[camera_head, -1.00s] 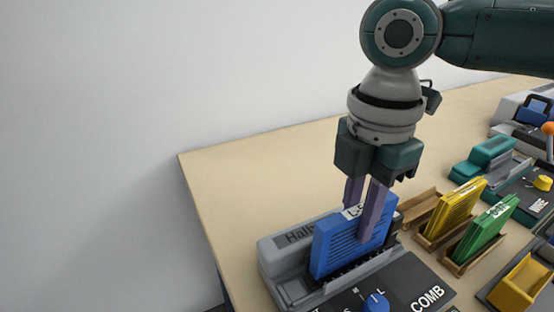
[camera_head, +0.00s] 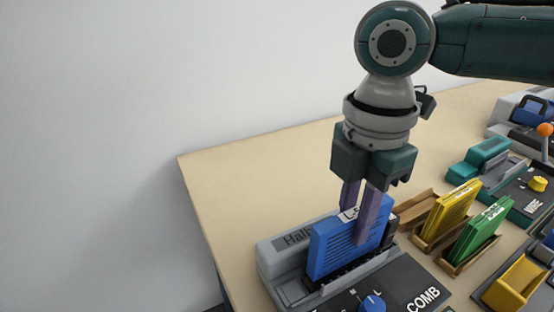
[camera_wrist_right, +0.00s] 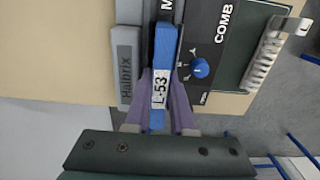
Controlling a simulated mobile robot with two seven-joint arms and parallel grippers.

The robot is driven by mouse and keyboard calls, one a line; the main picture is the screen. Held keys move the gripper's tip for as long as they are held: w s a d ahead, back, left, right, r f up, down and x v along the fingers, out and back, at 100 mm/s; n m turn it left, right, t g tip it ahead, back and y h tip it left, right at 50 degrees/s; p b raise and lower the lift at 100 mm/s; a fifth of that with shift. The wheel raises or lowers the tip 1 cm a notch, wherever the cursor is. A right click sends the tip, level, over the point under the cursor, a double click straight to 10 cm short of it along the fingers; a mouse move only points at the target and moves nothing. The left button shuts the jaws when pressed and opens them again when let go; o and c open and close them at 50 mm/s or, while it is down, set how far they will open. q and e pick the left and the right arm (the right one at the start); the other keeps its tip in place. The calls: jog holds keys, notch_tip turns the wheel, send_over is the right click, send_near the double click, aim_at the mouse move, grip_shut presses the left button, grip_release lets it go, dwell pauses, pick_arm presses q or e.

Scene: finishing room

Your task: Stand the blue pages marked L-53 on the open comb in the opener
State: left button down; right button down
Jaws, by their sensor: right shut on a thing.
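The blue pages (camera_head: 340,245) stand upright in the grey comb opener (camera_head: 275,262), over its dark comb row. My right gripper (camera_head: 363,215) is shut on the blue pages from above, one purple finger on each side. In the right wrist view, the L-53 label on the blue pages (camera_wrist_right: 165,60) shows between the fingers of my right gripper (camera_wrist_right: 163,100). The opener's body (camera_wrist_right: 127,65) lies alongside them there. The pages' lower edge is at the comb row; I cannot tell if it is fully seated. My left gripper is not in view.
A blue knob (camera_head: 372,303) sits on the COMB panel in front. Yellow pages (camera_head: 450,212) and green pages (camera_head: 482,232) stand in wooden holders to the right. A teal machine (camera_head: 488,158) stands behind them. The table's left part is clear.

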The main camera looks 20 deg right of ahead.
dwell(0.3)
jog(key=shift+p, duration=0.45)
jog(key=shift+f+b, duration=0.4)
jog(key=shift+f, duration=0.25)
dwell(0.4)
jog(key=c, duration=1)
grip_release()
jog(key=shift+c, duration=0.2)
jog(key=shift+r, duration=0.1)
